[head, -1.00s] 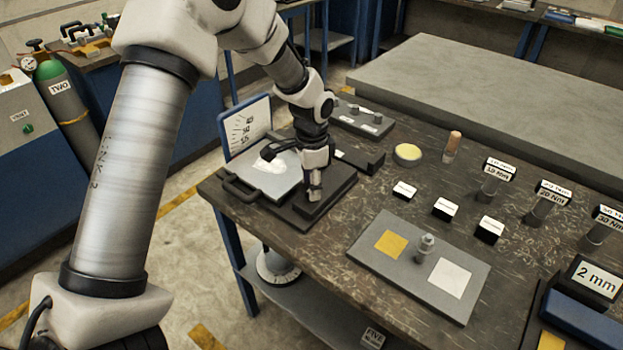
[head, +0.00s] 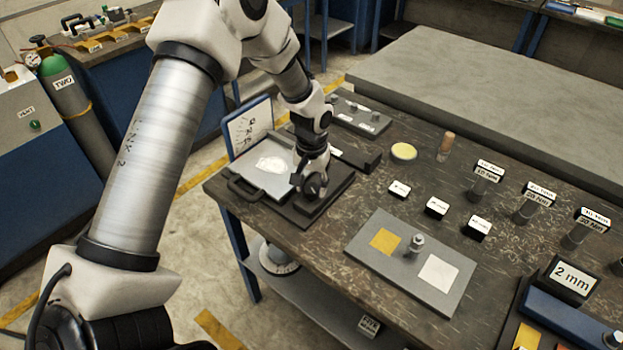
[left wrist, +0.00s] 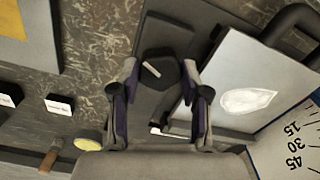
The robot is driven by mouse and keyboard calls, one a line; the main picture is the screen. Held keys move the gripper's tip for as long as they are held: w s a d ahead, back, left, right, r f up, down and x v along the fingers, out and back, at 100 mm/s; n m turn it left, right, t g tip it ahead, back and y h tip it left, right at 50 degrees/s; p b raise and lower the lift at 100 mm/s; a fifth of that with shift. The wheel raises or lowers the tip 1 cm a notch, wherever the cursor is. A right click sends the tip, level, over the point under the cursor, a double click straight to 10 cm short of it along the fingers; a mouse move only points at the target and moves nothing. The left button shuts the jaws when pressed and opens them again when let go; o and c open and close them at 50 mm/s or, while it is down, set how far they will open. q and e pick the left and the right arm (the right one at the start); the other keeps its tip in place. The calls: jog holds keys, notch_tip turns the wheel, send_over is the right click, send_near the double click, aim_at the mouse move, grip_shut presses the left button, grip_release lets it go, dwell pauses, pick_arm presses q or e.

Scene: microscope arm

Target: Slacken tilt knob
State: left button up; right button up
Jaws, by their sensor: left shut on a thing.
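The tilt knob (left wrist: 160,68) is a black, many-sided knob with a white mark on its top, in the left wrist view. It stands on a dark base block beside a tilting plate. My left gripper (left wrist: 160,76) has one finger on each side of it and is shut on it. In the head view my left gripper (head: 314,184) points down at the block and mostly hides the knob. The grey plate (head: 258,182) carries a pale patch, and a scale board with angle numbers (head: 248,127) stands behind it. My right gripper is not in view.
A dark handle (head: 245,190) sticks out at the plate's left. A grey board with yellow and white squares (head: 372,262) and a bolt (head: 414,245) lies to the right. Torque-labelled posts (head: 485,180) stand further right.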

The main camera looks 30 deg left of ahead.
aim_at(312, 188)
pick_arm(q)
jog(key=shift+s+n+p, duration=0.1)
jog(key=shift+n+p, duration=0.6)
jog(key=shift+n, duration=0.9)
jog(key=shift+f, duration=0.1)
jog(key=o, duration=1.1)
jog(key=shift+o, duration=0.2)
jog(key=shift+r, duration=0.35)
notch_tip(312, 188, up, 11)
jog(key=shift+r, duration=0.15)
